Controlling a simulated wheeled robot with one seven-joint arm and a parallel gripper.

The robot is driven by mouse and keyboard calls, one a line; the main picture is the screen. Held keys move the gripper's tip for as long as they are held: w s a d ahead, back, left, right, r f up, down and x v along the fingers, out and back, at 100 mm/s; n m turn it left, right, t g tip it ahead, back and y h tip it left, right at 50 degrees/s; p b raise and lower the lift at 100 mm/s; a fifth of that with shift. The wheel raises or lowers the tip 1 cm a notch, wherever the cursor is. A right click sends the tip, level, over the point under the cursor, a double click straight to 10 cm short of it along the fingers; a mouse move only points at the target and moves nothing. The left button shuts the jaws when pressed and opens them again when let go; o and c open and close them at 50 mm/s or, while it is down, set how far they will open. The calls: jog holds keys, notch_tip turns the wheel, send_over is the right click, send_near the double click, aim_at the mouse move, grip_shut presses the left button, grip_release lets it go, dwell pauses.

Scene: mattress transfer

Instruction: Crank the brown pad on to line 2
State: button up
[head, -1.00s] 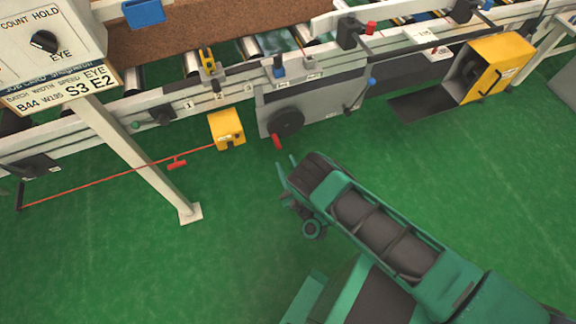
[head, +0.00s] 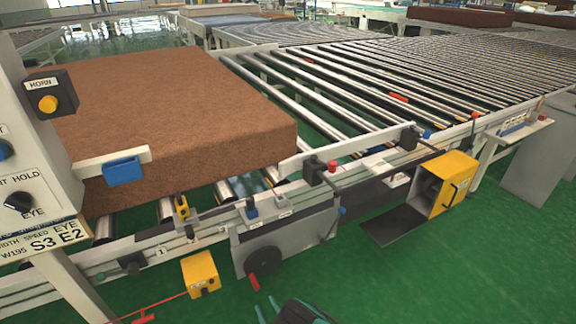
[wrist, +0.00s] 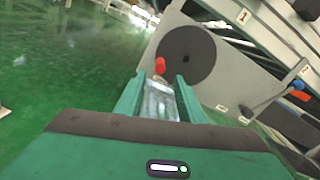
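The brown pad (head: 180,100) is a thick block lying on the rollers at the left of the head view. A dark round crank wheel (head: 264,260) with a red handle (head: 254,282) sits on the grey panel at the front of the conveyor. The wrist view shows the wheel (wrist: 190,52) and the red handle (wrist: 160,66) close ahead. My gripper (wrist: 160,92) is open, its two green fingers apart. The handle appears just beyond the fingertips, in line with the gap, and is not gripped.
A yellow box (head: 201,273) with a red cord stands left of the wheel. A yellow open-fronted box (head: 446,184) is at right. A white guide rail (head: 340,150) crosses right of the pad, with bare rollers (head: 390,70) beyond.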

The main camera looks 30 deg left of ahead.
aim_at(258, 289)
jog(key=w+a+n, duration=0.2)
jog(key=n, duration=0.8)
jog(key=w+a+n, duration=0.2)
jog(key=a+n, duration=0.1)
jog(key=n, duration=0.8)
jog(key=w+a+n, duration=0.2)
jog(key=a+n, duration=0.1)
jog(key=n, duration=0.8)
jog(key=shift+f, duration=0.15)
jog(key=shift+c, duration=0.4)
